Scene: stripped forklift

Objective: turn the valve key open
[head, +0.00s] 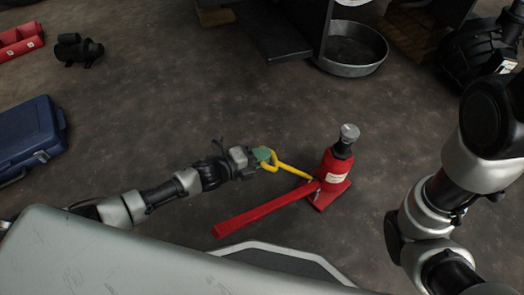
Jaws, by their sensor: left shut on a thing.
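A red bottle jack (335,167) with a dark neck and silver top stands upright on its red base plate on the floor. A long red bar (262,212) reaches from its base toward the lower left. A yellow valve key (293,170), bent into a loop at its left end, runs to the low left side of the jack. My left gripper (262,156) is shut on the key's looped end. Its fingertips are small and partly hide the loop. My right arm comes in at the right, but its gripper is out of the picture.
A round metal pan (352,50) lies behind the jack near dark forklift parts. A blue case (26,138) and a small black part (77,48) lie at the left. A red tray (20,40) is at the far left. The floor around the jack is mostly clear.

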